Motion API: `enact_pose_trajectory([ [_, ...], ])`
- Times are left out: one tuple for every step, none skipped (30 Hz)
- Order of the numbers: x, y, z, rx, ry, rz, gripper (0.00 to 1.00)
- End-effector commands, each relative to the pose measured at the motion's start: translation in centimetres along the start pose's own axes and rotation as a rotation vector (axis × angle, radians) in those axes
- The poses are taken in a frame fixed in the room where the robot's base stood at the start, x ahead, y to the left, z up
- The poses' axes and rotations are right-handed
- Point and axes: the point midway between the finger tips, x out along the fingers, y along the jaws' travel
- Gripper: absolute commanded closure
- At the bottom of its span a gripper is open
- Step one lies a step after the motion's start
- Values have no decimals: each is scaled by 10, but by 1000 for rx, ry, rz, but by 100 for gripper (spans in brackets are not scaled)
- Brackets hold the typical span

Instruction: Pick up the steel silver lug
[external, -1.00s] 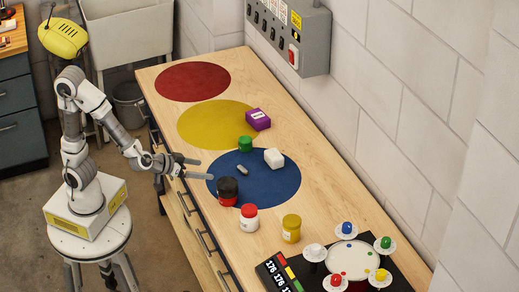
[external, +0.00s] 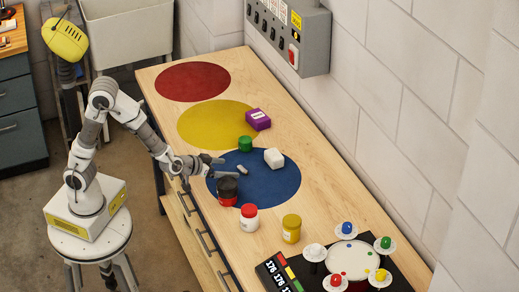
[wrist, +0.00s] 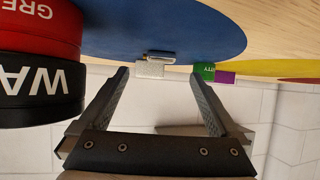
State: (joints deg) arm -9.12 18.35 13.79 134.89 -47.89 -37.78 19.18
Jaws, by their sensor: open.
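The steel silver lug (external: 243,170) is a small grey piece lying on the blue circle (external: 276,188) of the bench. In the wrist view, which is upside down, the lug (wrist: 160,55) shows near the top middle, ahead of the gap between the fingers. My gripper (external: 230,167) is open and empty, just left of the lug, with its fingers pointing toward it. In the wrist view both fingers of my gripper (wrist: 158,74) stand apart with nothing between them. The exact distance to the lug is hard to tell.
A black-and-red jar (external: 227,191) stands close beside the gripper and looms large in the wrist view. A green jar (external: 245,143), a white block (external: 274,158) and a purple box (external: 258,119) stand behind. Red-and-white (external: 249,217) and yellow (external: 291,228) jars stand nearer the front.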

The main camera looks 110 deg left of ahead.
Motion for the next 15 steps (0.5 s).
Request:
enact_pose_trajectory([
  [5, 0, 1, 0, -1, -1, 2],
  [6, 0, 1, 0, -1, -1, 2],
  [8, 0, 0, 0, -1, 0, 2],
  [10, 0, 1, 0, -1, 0, 2],
  [12, 0, 1, 0, -1, 0, 2],
  [16, -1, 2, 0, -1, -1, 2],
  [21, -1, 3, 0, -1, -1, 2],
  [26, -2, 3, 0, 0, -2, 2],
  [33, -2, 3, 0, 0, -2, 2],
  [37, -3, 4, 0, -1, -2, 2],
  [42, -3, 4, 0, -1, -2, 2],
  [47, -3, 3, 1, -1, -1, 2],
  [51, -2, 2, 1, -1, 0, 2],
  [54, -2, 2, 0, 0, -1, 2],
  [57, -3, 2, 0, 0, -1, 2],
])
